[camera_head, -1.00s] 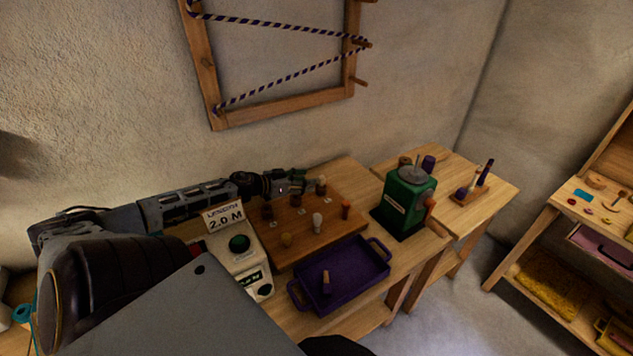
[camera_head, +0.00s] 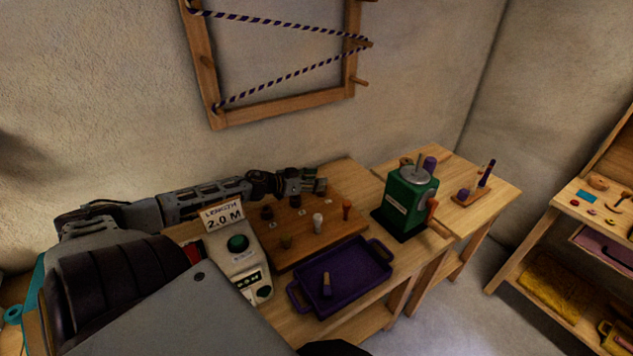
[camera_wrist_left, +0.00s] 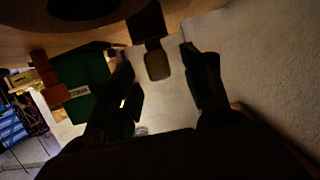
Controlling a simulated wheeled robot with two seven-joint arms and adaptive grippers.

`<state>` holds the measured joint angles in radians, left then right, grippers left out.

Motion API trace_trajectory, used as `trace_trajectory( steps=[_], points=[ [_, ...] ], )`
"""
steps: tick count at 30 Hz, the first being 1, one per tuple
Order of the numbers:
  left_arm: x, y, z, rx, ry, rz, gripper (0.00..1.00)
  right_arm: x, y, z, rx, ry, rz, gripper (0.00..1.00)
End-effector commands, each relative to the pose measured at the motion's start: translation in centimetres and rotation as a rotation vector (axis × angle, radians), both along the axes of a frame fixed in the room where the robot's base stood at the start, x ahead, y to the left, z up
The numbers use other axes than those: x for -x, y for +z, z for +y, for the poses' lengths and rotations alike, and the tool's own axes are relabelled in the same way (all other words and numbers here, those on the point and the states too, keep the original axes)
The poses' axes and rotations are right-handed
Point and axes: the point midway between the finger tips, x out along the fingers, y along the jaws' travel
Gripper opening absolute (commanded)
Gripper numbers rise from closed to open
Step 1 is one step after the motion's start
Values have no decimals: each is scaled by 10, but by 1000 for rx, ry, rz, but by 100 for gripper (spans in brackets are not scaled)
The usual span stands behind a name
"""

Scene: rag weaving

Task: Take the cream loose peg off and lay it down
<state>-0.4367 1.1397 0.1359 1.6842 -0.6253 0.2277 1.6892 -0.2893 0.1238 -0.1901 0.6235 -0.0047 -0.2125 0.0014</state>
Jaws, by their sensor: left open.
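My left gripper (camera_head: 316,182) is open at the far edge of the brown peg board (camera_head: 335,231). In the left wrist view, the open fingers (camera_wrist_left: 158,55) stand either side of a peg (camera_wrist_left: 157,65) with a dark brown base and a tan-looking end; I cannot tell whether they touch it. In the head view the gripper mostly hides that peg. A pale cream-white peg (camera_head: 318,222) stands upright on the board, apart from the gripper. I cannot tell which of these two is the cream loose peg.
An orange peg (camera_head: 347,209) and an olive peg (camera_head: 286,241) stand on the board. A purple tray (camera_head: 367,273) in front holds one peg (camera_head: 326,284). A length counter (camera_head: 243,262) stands left, a green cranked box (camera_head: 405,200) right. A wooden frame (camera_head: 270,112) hangs behind.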

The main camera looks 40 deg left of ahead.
Motion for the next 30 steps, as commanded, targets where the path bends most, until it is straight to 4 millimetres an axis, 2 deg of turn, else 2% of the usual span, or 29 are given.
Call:
trace_trajectory(
  steps=[19,30],
  points=[
    [-7,-3,-1,0,1,0,48,-1,-4,1,0,-2,2,40],
    [-7,-3,-2,0,1,0,1,-2,-4,0,0,-2,2,40]
  ],
)
